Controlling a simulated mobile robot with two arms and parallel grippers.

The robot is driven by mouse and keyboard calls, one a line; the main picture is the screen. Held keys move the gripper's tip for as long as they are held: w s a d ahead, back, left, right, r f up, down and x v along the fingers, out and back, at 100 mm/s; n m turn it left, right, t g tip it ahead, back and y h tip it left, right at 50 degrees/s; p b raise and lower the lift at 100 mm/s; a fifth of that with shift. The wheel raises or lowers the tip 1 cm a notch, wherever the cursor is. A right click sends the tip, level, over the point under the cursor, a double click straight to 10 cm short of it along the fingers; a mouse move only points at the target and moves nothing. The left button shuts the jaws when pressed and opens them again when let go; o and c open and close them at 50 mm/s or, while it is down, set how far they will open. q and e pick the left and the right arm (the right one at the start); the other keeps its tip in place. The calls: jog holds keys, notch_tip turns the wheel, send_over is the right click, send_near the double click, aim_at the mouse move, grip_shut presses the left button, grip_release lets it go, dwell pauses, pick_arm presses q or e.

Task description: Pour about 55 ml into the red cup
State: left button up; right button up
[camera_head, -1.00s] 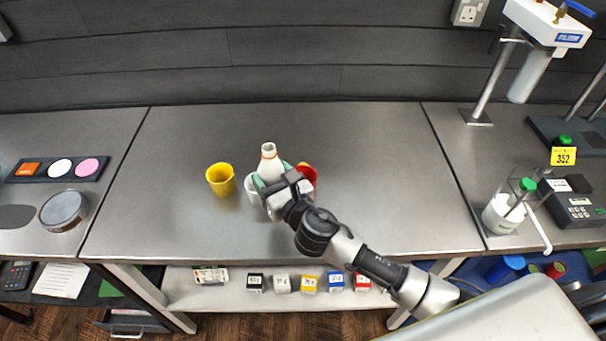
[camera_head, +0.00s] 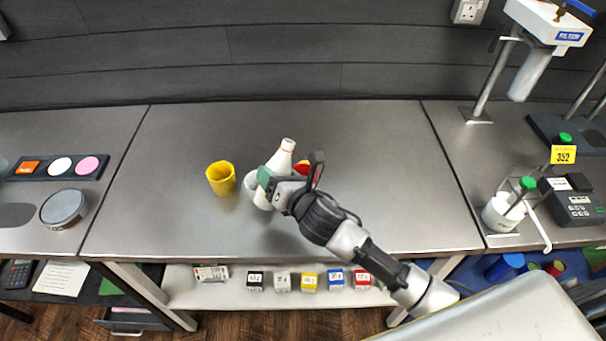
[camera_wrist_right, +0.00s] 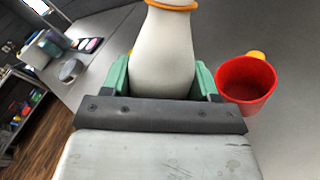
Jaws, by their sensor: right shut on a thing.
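My right gripper (camera_head: 272,182) is shut on a white bottle (camera_head: 284,158) with an orange ring at its neck. The bottle leans to the right in the head view. In the right wrist view the bottle (camera_wrist_right: 163,52) sits between the green finger pads. The red cup (camera_head: 303,165) is mostly hidden behind my gripper in the head view. In the right wrist view the red cup (camera_wrist_right: 246,84) stands just right of the gripper, apart from the bottle. What is inside the cup or bottle cannot be told. My left gripper is not in view.
A yellow cup (camera_head: 221,178) stands left of the bottle. The back and right of the middle table (camera_head: 370,150) are clear. A stand with a white bottle (camera_head: 502,214) is on the right bench.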

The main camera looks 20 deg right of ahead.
jog(key=shift+d+m, duration=0.1)
jog(key=shift+m, duration=0.2)
notch_tip(320, 180, down, 2)
jog(key=shift+f+m+g+b, duration=0.1)
jog(key=shift+m+g+b, duration=0.2)
jog(key=shift+m+b, duration=0.6)
jog(key=shift+s+a+f+m+g+y, duration=0.2)
jog(key=shift+a+m+g+y, duration=0.15)
jog(key=shift+m, duration=0.25)
jog(key=shift+s+a+f+m+g+y+b, duration=0.1)
jog(key=shift+a+f+m+g+y+b, duration=0.15)
jog(key=shift+m+b, duration=0.4)
jog(key=shift+s+a+f+m+g+y+b, duration=0.1)
jog(key=shift+f+m+y+b, duration=0.1)
jog(key=shift+f+m+b, duration=0.4)
jog(key=shift+w+d+r+m+p, duration=0.1)
jog(key=shift+d+r+m+p, duration=0.05)
jog(key=shift+r+m+p, duration=0.25)
jog(key=shift+w+d+f+m+y, duration=0.15)
jog(key=shift+d+m+y, duration=0.15)
jog(key=shift+m, duration=0.05)
jog(key=shift+r+p, duration=0.2)
jog(key=shift+p, duration=0.2)
jog(key=shift+a+r+m+g+y+p, duration=0.15)
jog(key=shift+r+m+g+y+p, duration=0.15)
jog(key=shift+r+m+g+p, duration=0.25)
